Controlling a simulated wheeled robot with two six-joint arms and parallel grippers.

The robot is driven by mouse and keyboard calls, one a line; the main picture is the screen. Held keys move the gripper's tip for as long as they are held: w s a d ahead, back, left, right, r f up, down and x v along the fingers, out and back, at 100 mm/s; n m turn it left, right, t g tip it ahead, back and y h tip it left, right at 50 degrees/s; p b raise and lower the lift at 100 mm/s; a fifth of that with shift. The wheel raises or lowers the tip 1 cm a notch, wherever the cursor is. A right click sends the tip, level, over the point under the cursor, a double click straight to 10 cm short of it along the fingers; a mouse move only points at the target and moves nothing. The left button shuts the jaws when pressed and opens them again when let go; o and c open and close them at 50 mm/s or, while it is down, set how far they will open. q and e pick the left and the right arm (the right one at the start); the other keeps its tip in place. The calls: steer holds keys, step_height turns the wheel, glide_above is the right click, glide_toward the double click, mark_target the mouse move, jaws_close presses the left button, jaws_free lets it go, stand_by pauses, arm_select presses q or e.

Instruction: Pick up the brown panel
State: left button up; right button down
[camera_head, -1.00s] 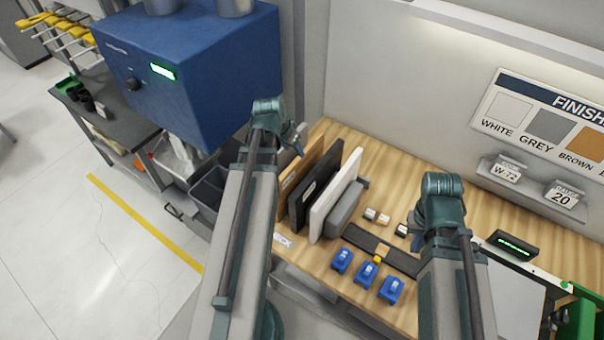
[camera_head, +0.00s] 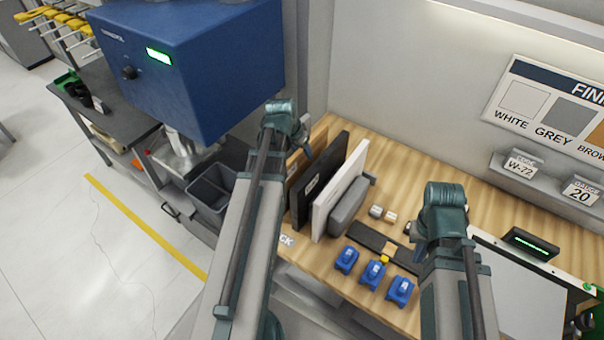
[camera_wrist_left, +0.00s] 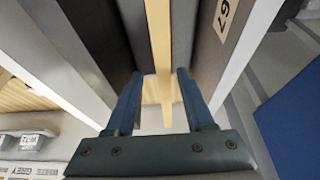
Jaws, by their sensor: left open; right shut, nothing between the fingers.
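The brown panel (camera_wrist_left: 159,40) shows in the left wrist view as a tan upright strip, seen along its edge, running between my left gripper's fingers. In the head view it is mostly hidden behind my left arm, with a part of it (camera_head: 297,163) showing beside the black panel. My left gripper (camera_wrist_left: 160,88) is open, with one finger on each side of the strip; I cannot tell whether either touches it. My right gripper (camera_head: 418,245) is mostly hidden by its own wrist in the head view, over the bench; it is shut and empty.
A black panel (camera_head: 325,172) and a white panel (camera_head: 338,190) stand close beside the brown one. A grey block (camera_head: 349,202), several blue clips (camera_head: 373,272) and small blocks lie on the wooden bench (camera_head: 400,170). A blue machine (camera_head: 200,80) stands left.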

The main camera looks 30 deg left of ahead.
mark_target(304, 155)
arm_select(q)
steer(key=b+x, duration=0.4)
steer(key=x, duration=0.1)
steer(key=shift+w+a+f+b, duration=0.1)
steer(key=shift+w+a+b, duration=0.1)
steer(key=shift+a+b, duration=0.1)
jaws_close()
stand_by(1.2)
